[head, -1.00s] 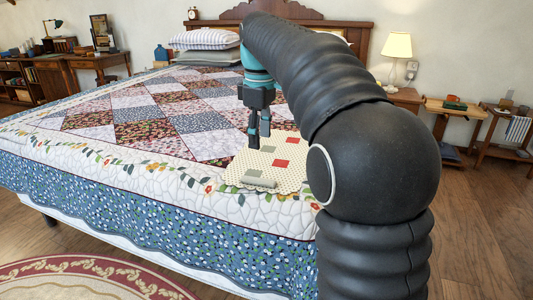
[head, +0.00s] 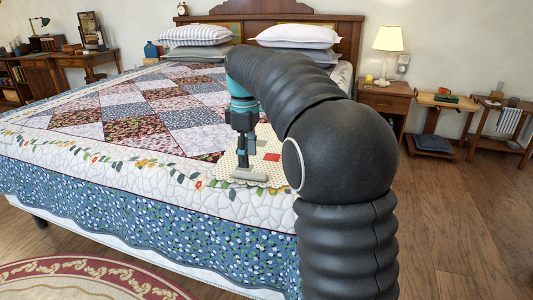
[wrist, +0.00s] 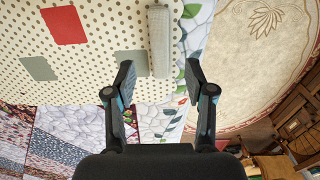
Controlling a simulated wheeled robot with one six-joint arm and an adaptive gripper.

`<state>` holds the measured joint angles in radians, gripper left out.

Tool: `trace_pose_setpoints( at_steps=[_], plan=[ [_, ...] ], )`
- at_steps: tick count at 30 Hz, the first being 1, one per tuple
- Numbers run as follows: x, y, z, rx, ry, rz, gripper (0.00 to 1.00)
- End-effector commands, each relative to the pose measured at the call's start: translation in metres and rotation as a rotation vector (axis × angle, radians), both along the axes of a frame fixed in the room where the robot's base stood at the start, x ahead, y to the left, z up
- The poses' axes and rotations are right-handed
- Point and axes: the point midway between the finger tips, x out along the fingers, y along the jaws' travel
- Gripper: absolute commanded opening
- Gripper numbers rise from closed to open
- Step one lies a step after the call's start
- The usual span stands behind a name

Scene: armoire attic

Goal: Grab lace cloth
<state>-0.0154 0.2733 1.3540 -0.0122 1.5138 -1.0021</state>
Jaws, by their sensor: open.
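The lace cloth (head: 227,165) appears to be the cream dotted piece with red and grey-green patches. It lies on the near part of the bed, partly hidden behind my arm and gripper in the head view. In the wrist view the cloth (wrist: 95,85) fills the upper left. A raised grey bar (head: 249,175) lies along its near edge; the bar (wrist: 158,42) also shows in the wrist view. My gripper (head: 246,162) points down over the cloth, by the bar. In the wrist view my gripper (wrist: 158,82) is open, its fingertips to either side of the bar's lower end.
The bed's patchwork quilt (head: 110,180) spreads around the cloth. Pillows (head: 297,37) lie by the headboard. A nightstand (head: 384,98) with a lamp stands at the right. Wooden floor (head: 450,220) is clear at the right, and a round rug (head: 80,280) lies in front.

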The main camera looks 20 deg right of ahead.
Motion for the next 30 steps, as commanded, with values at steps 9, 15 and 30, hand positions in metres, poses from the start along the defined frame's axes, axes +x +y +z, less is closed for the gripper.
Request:
trace_pose_setpoints(
  at_steps=[9,15,30],
  plan=[
    [-0.001,-0.002,-0.042,0.0,0.002,0.0,0.54],
    [-0.001,-0.002,-0.05,0.0,0.0,0.0,0.54],
    [0.0,-0.002,-0.05,0.0,0.0,0.0,0.0]
  ],
)
